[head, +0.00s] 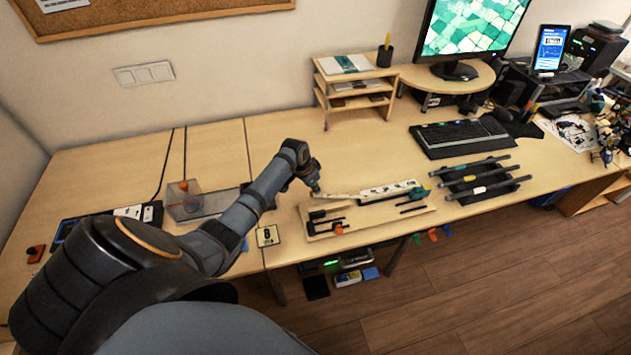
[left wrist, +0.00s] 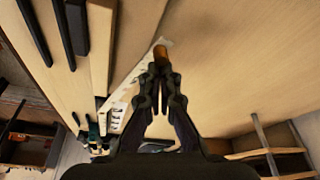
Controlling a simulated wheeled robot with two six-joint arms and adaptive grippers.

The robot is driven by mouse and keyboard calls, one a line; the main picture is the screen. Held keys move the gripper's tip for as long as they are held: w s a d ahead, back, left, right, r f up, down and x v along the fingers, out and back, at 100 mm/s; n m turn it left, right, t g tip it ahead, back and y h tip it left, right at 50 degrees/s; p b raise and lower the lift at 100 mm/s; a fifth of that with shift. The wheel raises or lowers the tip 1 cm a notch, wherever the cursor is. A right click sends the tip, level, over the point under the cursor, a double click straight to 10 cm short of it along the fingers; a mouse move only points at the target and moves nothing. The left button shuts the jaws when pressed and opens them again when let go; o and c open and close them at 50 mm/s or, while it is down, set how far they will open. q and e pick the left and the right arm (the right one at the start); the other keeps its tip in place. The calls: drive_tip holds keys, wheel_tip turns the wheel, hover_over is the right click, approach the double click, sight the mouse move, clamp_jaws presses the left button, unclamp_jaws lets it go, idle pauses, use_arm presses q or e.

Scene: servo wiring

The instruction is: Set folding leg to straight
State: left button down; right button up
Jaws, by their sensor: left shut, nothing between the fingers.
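A wooden board (head: 370,222) lies on the desk near its front edge. It carries a white strip with dark slots (head: 388,191), several black bars and an orange part (head: 338,229). A pale thin piece (head: 342,196), perhaps the folding leg, extends left from the strip. My left gripper (head: 316,187) is just beyond its left end. In the left wrist view the shut, empty fingers (left wrist: 161,72) are by an orange-brown tip (left wrist: 160,52) beside the pale piece. I cannot tell whether they touch it. The fingers hide part of the piece. My right gripper is not in view.
A dark rack with several rods (head: 481,181) and a keyboard (head: 462,136) are to the right. The desk behind the board is clear up to the wooden shelf (head: 354,86).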

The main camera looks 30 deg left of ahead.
use_arm(q)
drive_tip(key=s+d+p, duration=0.1)
drive_tip(key=p, duration=0.1)
drive_tip(key=s+d+r+n+p, duration=0.1)
drive_tip(key=p, duration=0.1)
drive_tip(key=s+d+n+p, duration=0.1)
drive_tip(key=s+p, duration=0.1)
drive_tip(key=shift+r+y, duration=0.35)
drive_tip(key=shift+y, duration=0.05)
drive_tip(key=shift+s+d+f+p, duration=0.15)
drive_tip(key=shift+s+d+p, duration=0.1)
drive_tip(key=shift+p, duration=0.1)
drive_tip(key=shift+f, duration=0.2)
